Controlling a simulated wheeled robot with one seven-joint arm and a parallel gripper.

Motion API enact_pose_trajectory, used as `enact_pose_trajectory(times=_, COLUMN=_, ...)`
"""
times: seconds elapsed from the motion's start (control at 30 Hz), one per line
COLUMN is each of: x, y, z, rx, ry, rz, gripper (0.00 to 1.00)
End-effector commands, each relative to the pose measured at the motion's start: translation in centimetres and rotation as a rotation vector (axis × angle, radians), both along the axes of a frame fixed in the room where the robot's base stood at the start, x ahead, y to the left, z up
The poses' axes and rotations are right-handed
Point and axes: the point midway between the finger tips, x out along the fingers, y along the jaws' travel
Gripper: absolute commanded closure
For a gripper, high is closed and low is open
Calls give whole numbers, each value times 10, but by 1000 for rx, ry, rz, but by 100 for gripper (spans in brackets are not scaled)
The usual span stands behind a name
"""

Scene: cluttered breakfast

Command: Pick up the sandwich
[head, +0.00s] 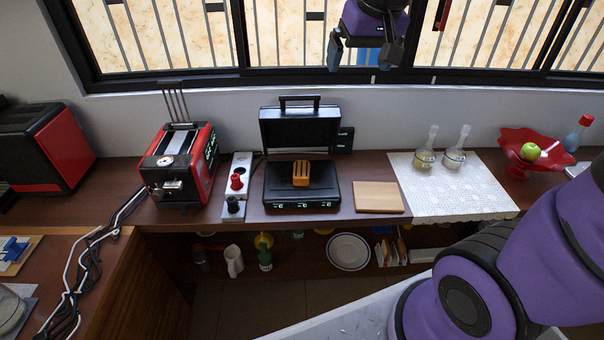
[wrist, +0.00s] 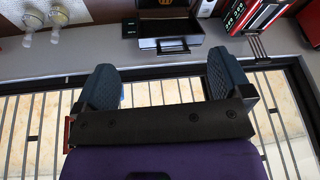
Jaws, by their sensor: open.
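The sandwich (head: 301,174) is a small browned, striped block in the open black sandwich maker (head: 328,198) on the counter. The maker's lid (head: 299,128) stands raised behind it. In the wrist view only a sliver of the sandwich (wrist: 172,3) shows at the top edge, in the black maker (wrist: 170,28). My gripper (head: 363,56) is open and empty, high in front of the window, above and to the right of the maker. In the wrist view its two fingers (wrist: 164,80) stand wide apart with nothing between them.
A red toaster (head: 180,165) and a power strip (head: 238,186) stand left of the maker. A wooden board (head: 378,197) lies to its right. Two glass cruets (head: 454,158) stand on a lace mat (head: 440,203). A red fruit bowl (head: 520,165) is farther right.

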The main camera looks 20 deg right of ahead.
Motion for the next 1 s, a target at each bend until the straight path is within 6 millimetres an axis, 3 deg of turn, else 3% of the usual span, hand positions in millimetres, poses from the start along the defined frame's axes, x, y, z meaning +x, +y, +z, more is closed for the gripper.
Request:
enact_pose_trajectory(times=0.1, x=36, y=2, z=-20, rx=6, ry=30, rz=-19, gripper=3)
enact_pose_trajectory(times=0.47, x=133, y=8, z=-99, rx=16, ry=99, rz=-83, gripper=3)
enact_pose_trajectory(times=0.77, x=197, y=13, z=-192, rx=11, ry=155, rz=-134, gripper=3)
enact_pose_trajectory(times=1.0, x=234, y=17, z=-280, rx=0, ry=197, rz=-173, gripper=3)
